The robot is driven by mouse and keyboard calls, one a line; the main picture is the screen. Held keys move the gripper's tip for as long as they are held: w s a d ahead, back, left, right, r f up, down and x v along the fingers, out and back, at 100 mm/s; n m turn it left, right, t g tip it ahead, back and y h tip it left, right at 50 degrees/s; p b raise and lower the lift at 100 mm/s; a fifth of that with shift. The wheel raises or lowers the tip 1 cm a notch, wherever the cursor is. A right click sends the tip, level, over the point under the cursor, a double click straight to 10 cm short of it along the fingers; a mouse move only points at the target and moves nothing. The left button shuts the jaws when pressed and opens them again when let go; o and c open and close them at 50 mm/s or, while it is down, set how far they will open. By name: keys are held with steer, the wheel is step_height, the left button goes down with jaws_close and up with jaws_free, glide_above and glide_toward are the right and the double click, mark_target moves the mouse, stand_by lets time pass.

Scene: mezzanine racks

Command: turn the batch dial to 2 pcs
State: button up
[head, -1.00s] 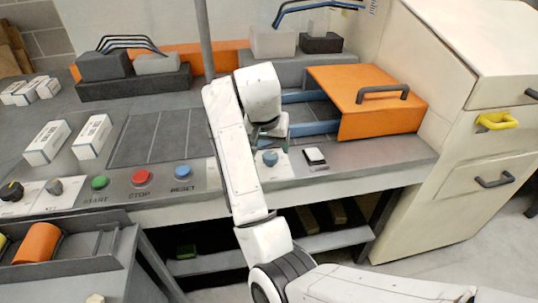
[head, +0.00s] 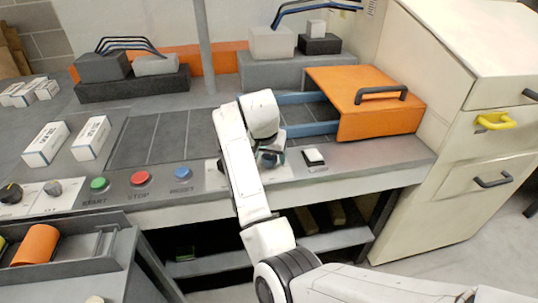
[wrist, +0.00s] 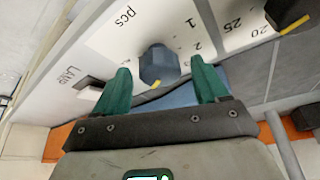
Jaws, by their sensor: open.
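The batch dial (wrist: 158,65) is a blue faceted knob on a white plate marked "pcs", seen in the wrist view. A yellow mark sits on its lower edge, on the side toward my palm. The figure 1 and others, small and partly unclear, stand to its right. My gripper (wrist: 160,66) is open, with one green finger on each side of the knob and gaps showing. In the head view my gripper (head: 268,150) is low over the panel's front edge, and the dial (head: 268,161) is partly hidden by it.
A black dial (wrist: 287,12) marked 20 and 25 is beside it in the wrist view. The lamp switch (head: 313,157) stands right of the dial. Green, red and blue (head: 183,174) buttons lie left. An orange cover (head: 375,95) with a handle is behind.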

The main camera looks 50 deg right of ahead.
steer(key=shift+f, duration=0.2)
steer(key=c, duration=1)
steer(key=shift+r, duration=0.1)
steer(key=shift+c, duration=0.2)
steer(key=shift+d+p, duration=0.1)
steer(key=shift+p, duration=0.25)
